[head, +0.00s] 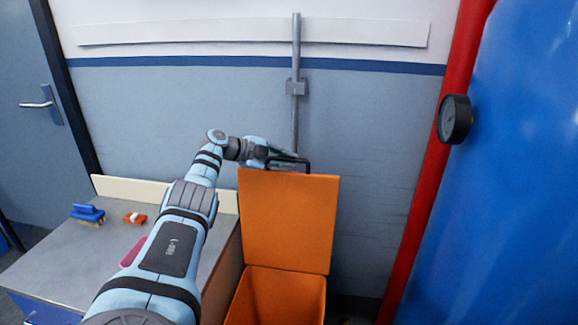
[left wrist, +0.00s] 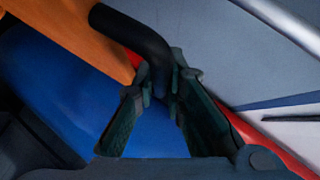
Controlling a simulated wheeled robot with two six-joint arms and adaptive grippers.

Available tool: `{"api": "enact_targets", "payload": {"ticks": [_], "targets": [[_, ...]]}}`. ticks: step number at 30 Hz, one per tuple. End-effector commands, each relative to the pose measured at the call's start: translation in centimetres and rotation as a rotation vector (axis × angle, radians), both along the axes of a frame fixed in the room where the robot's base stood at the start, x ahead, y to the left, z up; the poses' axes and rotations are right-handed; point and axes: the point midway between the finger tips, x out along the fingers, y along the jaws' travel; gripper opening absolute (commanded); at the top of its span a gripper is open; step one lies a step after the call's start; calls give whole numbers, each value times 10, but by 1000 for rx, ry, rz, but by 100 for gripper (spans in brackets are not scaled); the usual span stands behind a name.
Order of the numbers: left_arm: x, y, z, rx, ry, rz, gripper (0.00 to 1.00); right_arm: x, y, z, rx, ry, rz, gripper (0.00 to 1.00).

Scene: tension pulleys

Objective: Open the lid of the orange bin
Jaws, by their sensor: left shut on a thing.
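The orange bin (head: 285,292) stands at the lower middle of the head view, its top open. Its orange lid (head: 287,218) stands raised, about upright, behind the opening. A black handle (head: 305,162) sits at the lid's top edge. My left gripper (head: 285,162) is at that handle, partly hidden behind the lid. In the left wrist view, the black handle (left wrist: 140,38) runs between the two fingers of my left gripper (left wrist: 163,95), which are shut on it. The orange lid (left wrist: 75,35) shows at the upper left there. My right gripper is not in view.
A grey counter (head: 60,265) with a blue brush (head: 88,214) and a small orange item (head: 134,218) is at the left. A grey pipe (head: 296,60) runs down the wall behind the lid. A red pipe (head: 425,180) and large blue tank (head: 505,200) stand at the right.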

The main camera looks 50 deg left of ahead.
Motion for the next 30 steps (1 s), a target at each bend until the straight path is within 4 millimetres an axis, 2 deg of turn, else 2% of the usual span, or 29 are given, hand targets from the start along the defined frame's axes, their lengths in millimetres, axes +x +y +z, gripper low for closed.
{"api": "enact_targets", "payload": {"ticks": [1, 8, 9, 13, 26, 30], "targets": [[0, -3, -6, -1, 12, -10, 0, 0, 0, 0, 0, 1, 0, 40], [0, -3, -5, -1, 13, -10, 0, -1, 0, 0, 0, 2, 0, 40], [0, -3, -5, -1, 13, -10, 12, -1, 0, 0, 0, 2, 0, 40], [-1, -2, -4, -1, 11, -7, 31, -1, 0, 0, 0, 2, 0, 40], [-2, 1, -1, 1, 4, 0, 31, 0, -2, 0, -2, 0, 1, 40], [-15, 7, 3, 7, 5, 5, 31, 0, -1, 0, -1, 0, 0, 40]]}}
